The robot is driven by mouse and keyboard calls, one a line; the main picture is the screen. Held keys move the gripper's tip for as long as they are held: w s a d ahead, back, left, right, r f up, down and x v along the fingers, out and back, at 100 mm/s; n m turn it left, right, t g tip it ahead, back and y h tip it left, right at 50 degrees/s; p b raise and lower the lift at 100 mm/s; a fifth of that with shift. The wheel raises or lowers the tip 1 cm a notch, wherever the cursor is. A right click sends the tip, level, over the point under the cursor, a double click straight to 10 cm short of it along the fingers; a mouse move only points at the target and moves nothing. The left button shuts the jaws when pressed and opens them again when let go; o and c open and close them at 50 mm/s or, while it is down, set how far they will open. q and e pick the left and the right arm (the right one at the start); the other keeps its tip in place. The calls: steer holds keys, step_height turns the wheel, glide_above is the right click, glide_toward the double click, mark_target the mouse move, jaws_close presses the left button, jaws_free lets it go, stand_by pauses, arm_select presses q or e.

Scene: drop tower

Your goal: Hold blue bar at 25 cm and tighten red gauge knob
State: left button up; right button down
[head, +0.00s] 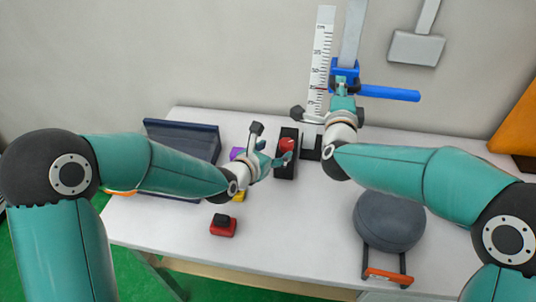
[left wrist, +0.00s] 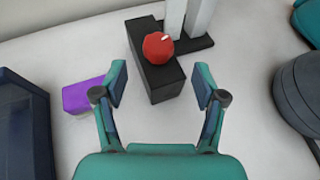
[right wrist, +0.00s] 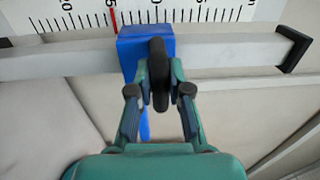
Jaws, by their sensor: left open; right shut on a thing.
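The blue bar (head: 390,94) juts right from a blue slider block on a grey upright rail beside a white scale. In the right wrist view the blue block (right wrist: 140,45) lies beside a red line on the scale, close to a partly hidden figure. My right gripper (head: 346,88) is shut on a black knob (right wrist: 158,72) at the block. The red gauge knob (left wrist: 158,47), with a small white mark, sits on a black box (left wrist: 158,80). My left gripper (left wrist: 160,83) is open and empty. Its fingertips point toward the knob, apart from it.
A red block with a black top (head: 222,227) stands on the white table (head: 290,240). A dark blue bin (head: 185,135) and a purple block (left wrist: 83,97) are at left. A round grey cushion-like object (head: 390,220) is at right. A grey hammer-like block (head: 416,48) hangs above.

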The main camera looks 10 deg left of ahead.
arm_select(q)
steer(key=shift+v, duration=1.6)
arm_select(e)
steer(key=shift+a+r, duration=0.15)
